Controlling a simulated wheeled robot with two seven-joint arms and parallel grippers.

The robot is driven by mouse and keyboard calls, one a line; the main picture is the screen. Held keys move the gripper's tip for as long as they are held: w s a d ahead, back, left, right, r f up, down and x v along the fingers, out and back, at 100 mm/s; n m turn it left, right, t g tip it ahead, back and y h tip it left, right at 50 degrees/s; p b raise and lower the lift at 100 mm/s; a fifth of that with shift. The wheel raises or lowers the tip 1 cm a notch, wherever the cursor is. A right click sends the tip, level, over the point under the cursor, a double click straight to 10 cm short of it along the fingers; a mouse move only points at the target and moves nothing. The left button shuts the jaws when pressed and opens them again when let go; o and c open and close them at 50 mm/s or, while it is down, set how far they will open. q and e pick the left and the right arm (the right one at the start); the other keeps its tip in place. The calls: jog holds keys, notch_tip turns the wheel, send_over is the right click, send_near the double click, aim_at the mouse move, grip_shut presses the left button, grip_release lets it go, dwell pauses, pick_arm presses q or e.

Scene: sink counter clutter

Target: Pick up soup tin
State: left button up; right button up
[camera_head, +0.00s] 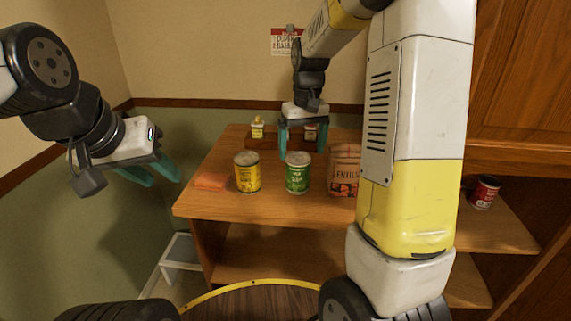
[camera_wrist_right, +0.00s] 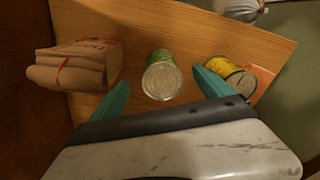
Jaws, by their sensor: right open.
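A green tin (camera_head: 297,173) stands upright on the wooden counter. A yellow tin (camera_head: 247,172) stands to its left, and a red tin (camera_head: 484,191) stands far right. The labels are too small to tell surely which is soup. My right gripper (camera_head: 303,146) is open and empty, above and behind the green tin. In the right wrist view, the green tin (camera_wrist_right: 161,76) shows between and beyond the teal fingertips (camera_wrist_right: 163,85); the yellow tin (camera_wrist_right: 231,76) is beside the right finger. My left gripper (camera_head: 163,180) is open and empty, left of the counter.
A paper lentil bag (camera_head: 344,171) stands close right of the green tin, partly hidden by my right arm. A pinkish flat block (camera_head: 211,180) lies left of the yellow tin. A small yellow-topped bottle (camera_head: 257,128) stands behind. The counter front (camera_head: 270,210) is clear.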

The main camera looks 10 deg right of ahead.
aim_at(298, 157)
jog(key=f, duration=0.1)
jog(key=w, duration=0.1)
jog(key=w+f, duration=0.1)
jog(key=shift+a+f+g, duration=0.25)
jog(key=shift+f+g, duration=0.05)
notch_tip(298, 157, down, 8)
jog(key=shift+r, duration=0.15)
jog(key=shift+c, duration=0.2)
jog(key=shift+w, duration=0.1)
grip_shut()
jog(key=shift+r, duration=0.1)
